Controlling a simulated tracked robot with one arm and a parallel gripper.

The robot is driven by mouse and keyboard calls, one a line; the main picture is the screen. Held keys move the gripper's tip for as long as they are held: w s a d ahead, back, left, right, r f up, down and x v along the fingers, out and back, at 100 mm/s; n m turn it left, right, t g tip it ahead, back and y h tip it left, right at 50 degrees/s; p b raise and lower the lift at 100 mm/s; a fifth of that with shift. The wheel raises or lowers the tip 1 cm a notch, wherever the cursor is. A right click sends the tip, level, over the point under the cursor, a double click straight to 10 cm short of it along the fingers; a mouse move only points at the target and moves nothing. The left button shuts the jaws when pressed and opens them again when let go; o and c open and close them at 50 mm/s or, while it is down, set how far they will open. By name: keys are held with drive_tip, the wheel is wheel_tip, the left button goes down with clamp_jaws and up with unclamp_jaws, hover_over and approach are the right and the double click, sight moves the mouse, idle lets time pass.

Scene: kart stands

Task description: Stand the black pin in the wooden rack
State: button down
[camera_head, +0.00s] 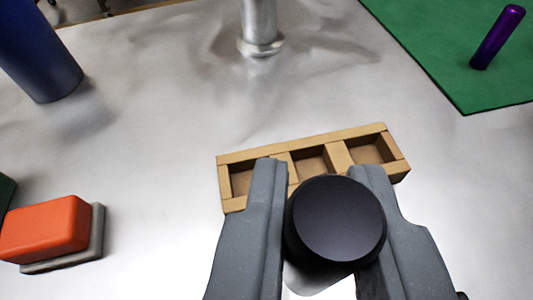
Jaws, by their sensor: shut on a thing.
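My gripper (312,175) is in the lower middle of the head view, its two grey fingers shut on the black pin (336,220). I see the pin's round dark top end-on between the fingers; its lower part is hidden. The wooden rack (311,139) lies on the metal table just beyond the fingers. It has three square compartments in a row, and the ones I can see into look empty. The left finger and the pin cover part of its near side. I cannot tell how high the pin is above the table.
An orange block on a grey base (46,228) stands at the left. A dark blue cylinder (40,50) stands at the upper left, and a metal post (259,28) behind the rack. A purple pin (497,38) stands on a green mat (440,55) at the upper right. Table around the rack is clear.

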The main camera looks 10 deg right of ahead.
drive_tip(key=shift+a, duration=0.85)
wheel_tip(320, 180, up, 4)
drive_tip(key=n+y+p, duration=0.4)
drive_tip(key=n+y, duration=0.2)
drive_tip(key=y, duration=0.1)
hover_over(247, 149)
drive_tip(key=s, duration=0.2)
drive_tip(key=shift+t, duration=0.4)
wheel_tip(247, 149, down, 10)
drive_tip(key=shift+s+b, duration=0.1)
drive_tip(key=shift+b, duration=1.05)
drive_tip(key=c, duration=1.3)
unclamp_jaws()
drive_tip(key=shift+c, duration=0.2)
drive_tip(key=shift+r, duration=0.1)
